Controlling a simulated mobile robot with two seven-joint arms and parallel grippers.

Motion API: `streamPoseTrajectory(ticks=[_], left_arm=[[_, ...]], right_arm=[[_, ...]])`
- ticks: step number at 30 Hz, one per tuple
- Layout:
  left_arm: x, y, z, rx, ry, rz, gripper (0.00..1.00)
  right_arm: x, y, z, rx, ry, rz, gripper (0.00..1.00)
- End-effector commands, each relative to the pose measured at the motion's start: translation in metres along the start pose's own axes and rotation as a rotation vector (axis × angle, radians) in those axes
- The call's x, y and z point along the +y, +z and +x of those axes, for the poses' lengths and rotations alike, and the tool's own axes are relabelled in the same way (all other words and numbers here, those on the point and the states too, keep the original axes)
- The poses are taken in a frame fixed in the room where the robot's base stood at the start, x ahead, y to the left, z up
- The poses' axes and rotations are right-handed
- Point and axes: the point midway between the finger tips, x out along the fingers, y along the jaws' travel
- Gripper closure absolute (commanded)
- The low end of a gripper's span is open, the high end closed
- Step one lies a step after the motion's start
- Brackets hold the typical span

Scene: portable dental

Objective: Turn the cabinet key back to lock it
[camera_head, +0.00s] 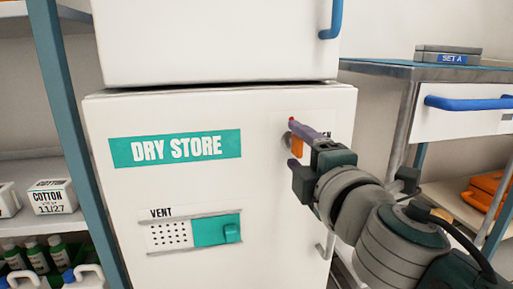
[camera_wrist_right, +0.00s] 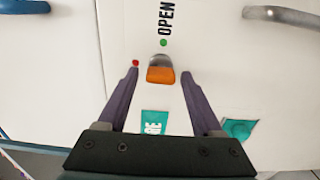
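The white cabinet (camera_head: 265,220) is labelled "DRY STORE". Its orange key (camera_head: 296,146) sits in a round grey lock on the right part of the front. In the right wrist view the orange key (camera_wrist_right: 160,75) is between the two purple fingers of my right gripper (camera_wrist_right: 159,72), with a visible gap on each side. My right gripper (camera_head: 294,143) is open around the key, its fingertips close to the cabinet front. A red dot (camera_wrist_right: 135,63) and a green dot (camera_wrist_right: 163,43) beside the word "OPEN" mark the lock. My left gripper is not in view.
A teal vent slider (camera_head: 217,230) is low on the cabinet front, and a grey handle (camera_head: 326,246) is below my right gripper. A metal cart (camera_head: 400,70) with a blue handle stands at right. A shelf with cotton boxes (camera_head: 50,196) and bottles is at left.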

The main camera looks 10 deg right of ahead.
Motion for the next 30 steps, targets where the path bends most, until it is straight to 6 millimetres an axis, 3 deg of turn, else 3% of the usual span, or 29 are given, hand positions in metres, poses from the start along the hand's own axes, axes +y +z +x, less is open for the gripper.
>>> streamPoseTrajectory(ticks=[11, 24, 30], left_arm=[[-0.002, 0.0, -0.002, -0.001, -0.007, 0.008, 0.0], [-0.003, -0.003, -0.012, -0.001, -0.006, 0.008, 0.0], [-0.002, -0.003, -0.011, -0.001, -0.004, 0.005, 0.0]], right_arm=[[0.0, 0.0, -0.006, 0.0, -0.002, 0.002, 0.28], [-0.001, 0.0, -0.08, -0.001, -0.004, 0.001, 0.28], [0.0, 0.0, -0.097, -0.001, -0.001, 0.001, 0.28]])
